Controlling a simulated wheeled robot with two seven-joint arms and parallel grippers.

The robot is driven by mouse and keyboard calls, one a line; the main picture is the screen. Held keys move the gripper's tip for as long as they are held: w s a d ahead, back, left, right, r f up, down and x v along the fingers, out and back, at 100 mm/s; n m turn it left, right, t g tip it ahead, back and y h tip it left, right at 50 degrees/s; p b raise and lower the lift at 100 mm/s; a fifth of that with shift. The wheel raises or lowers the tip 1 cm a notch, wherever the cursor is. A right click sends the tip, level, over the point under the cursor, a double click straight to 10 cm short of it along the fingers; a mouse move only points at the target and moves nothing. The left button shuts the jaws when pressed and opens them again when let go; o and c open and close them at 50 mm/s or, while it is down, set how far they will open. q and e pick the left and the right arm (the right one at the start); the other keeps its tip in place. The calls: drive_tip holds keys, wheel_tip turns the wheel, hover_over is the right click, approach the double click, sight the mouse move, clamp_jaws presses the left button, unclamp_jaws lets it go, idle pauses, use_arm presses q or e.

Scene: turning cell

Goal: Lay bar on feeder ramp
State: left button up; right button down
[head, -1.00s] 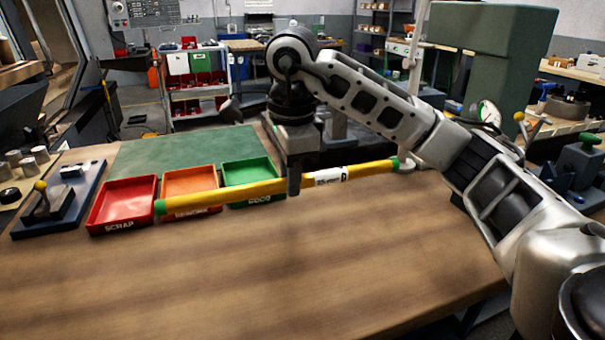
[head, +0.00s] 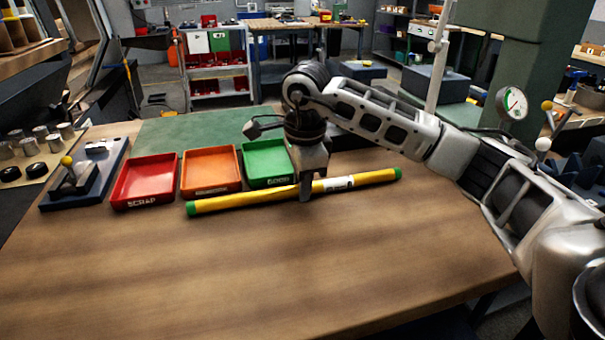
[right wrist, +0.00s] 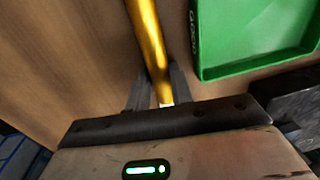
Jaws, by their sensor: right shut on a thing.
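A long yellow bar (head: 240,201) with green ends and a white label lies across the picture in front of the trays in the head view. My right gripper (head: 305,194) reaches down over it and is shut on it, right of its middle. In the right wrist view the bar (right wrist: 147,35) runs between the two fingers (right wrist: 158,92). I cannot tell whether the bar touches the table. No feeder ramp can be made out for certain. My left gripper is not in view.
A red SCRAP tray (head: 120,202), an orange tray (head: 210,190) and a green GOOD tray (head: 268,181) stand close behind the bar. A blue fixture (head: 112,168) stands at left. The wooden table's front (head: 260,275) is clear. A dial gauge (head: 512,103) stands at right.

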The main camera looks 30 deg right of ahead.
drive_tip(key=shift+w+r, duration=0.1)
drive_tip(key=shift+r, duration=0.1)
drive_tip(key=shift+f, duration=0.15)
drive_tip(key=c, duration=1.2)
unclamp_jaws()
drive_tip(key=shift+s+f, duration=0.2)
drive_tip(key=shift+f, duration=0.05)
drive_tip(key=shift+c, duration=0.2)
drive_tip(key=shift+r, duration=0.1)
